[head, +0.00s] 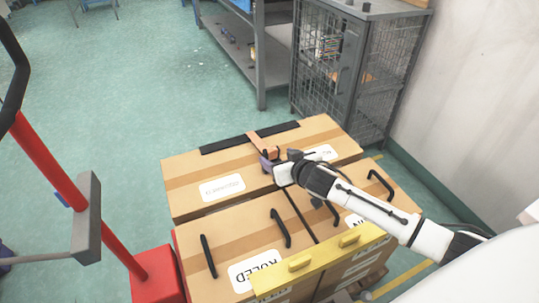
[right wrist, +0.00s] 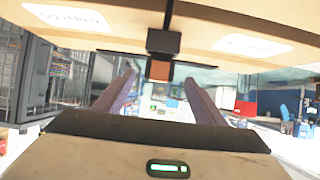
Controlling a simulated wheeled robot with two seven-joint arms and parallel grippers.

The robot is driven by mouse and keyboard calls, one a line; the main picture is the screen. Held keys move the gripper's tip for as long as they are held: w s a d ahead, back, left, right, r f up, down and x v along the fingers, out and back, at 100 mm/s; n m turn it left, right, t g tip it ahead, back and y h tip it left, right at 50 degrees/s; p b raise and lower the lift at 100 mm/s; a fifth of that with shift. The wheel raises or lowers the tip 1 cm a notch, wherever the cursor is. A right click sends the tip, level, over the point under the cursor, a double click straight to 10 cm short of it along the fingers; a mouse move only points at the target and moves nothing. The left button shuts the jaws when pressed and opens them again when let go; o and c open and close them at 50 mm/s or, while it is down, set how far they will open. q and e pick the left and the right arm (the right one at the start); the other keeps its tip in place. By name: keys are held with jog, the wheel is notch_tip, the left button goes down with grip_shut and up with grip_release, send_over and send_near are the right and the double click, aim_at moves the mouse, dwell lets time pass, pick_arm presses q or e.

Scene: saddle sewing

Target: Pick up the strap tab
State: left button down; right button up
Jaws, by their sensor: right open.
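A brown-orange strap tab (head: 263,146) lies at the far edge of the rear cardboard box, across a long black strip (head: 222,146). My right gripper (head: 268,160) is just on the near side of the tab, above the box top. In the right wrist view its two purple-grey fingers (right wrist: 159,92) are spread apart with nothing gripped. A small brown piece (right wrist: 159,70), which looks like the tab, shows beyond and between them, under a dark block (right wrist: 163,41). Whether the fingers touch it cannot be told. My left gripper is not in view.
Cardboard boxes (head: 192,182) with white labels and black handles (head: 208,256) fill the middle. A yellow bar (head: 325,258) runs along the front. A red post (head: 60,175) stands at left, a wire cage (head: 340,75) behind. Green floor is free at the back left.

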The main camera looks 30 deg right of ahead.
aim_at(273, 155)
jog(key=b+x, duration=0.1)
jog(key=x, duration=0.4)
jog(key=shift+w+f+b, duration=0.15)
jog(key=shift+f+b, duration=0.25)
jog(key=shift+f, duration=0.05)
jog(key=shift+w+d+f, duration=0.1)
jog(key=shift+w+f, duration=0.05)
jog(key=shift+w, duration=0.3)
jog(key=c, duration=1.3)
